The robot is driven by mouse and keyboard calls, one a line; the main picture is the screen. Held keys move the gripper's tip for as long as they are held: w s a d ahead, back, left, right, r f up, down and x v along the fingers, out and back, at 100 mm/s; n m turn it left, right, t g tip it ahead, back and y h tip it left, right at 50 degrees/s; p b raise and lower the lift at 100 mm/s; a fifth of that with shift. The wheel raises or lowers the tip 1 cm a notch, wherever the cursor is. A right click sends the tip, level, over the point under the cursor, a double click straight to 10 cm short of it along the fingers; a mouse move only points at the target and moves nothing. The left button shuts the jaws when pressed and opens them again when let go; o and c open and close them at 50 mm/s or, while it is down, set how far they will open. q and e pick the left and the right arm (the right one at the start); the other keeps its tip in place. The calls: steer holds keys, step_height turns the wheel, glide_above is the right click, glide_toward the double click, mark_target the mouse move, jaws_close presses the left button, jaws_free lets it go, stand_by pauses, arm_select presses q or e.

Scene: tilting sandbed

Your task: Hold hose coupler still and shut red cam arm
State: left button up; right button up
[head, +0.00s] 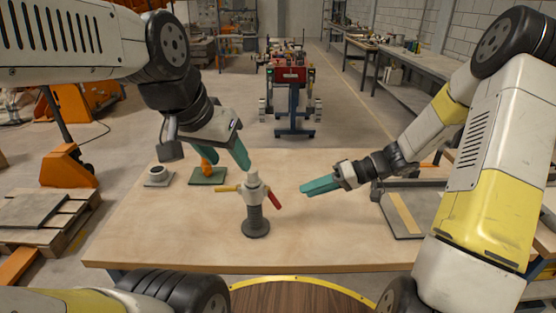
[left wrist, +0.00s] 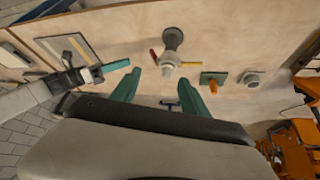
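The hose coupler (head: 253,190) stands upright on a black ribbed hose stub (head: 255,221) at the middle of the table. Its red cam arm (head: 274,199) sticks out to the right, angled down in the head view. A yellow cam arm (head: 227,190) sticks out to the left. In the left wrist view the coupler (left wrist: 169,63) lies ahead of the fingers. My left gripper (head: 225,158) is open and empty, above and behind the coupler, not touching it. My right gripper (head: 319,186) is to the right of the red arm, apart from it, its teal fingers together and empty.
A green plate with an orange piece (head: 207,174) and a grey ring-shaped part (head: 159,176) sit at the table's back left. A framed tray (head: 403,214) lies at the right, under my right arm. The table front (head: 170,235) is clear.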

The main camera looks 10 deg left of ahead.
arm_select(q)
steer(key=o, duration=0.9)
steer(key=w+m, duration=0.1)
steer(key=m, duration=0.1)
steer(key=w+m+g, duration=0.1)
steer(key=w+m, duration=0.1)
steer(key=w+f+m+y, duration=0.1)
steer(key=m, duration=0.2)
steer(key=shift+w+a+g, duration=0.15)
steer(key=shift+a+g, duration=0.05)
steer(key=shift+g, duration=0.1)
steer(key=m+g, duration=0.4)
steer(key=m, duration=1.6)
glide_above(247, 180)
steer(key=shift+y, duration=0.4)
steer(key=f, duration=0.5)
steer(key=s+f, duration=0.1)
steer(key=f, duration=0.2)
steer(key=shift+f, duration=0.1)
steer(key=shift+w+f+m, duration=0.55)
steer(key=shift+f+m, duration=0.2)
steer(key=shift+m, duration=0.05)
steer(key=shift+f, duration=3.75)
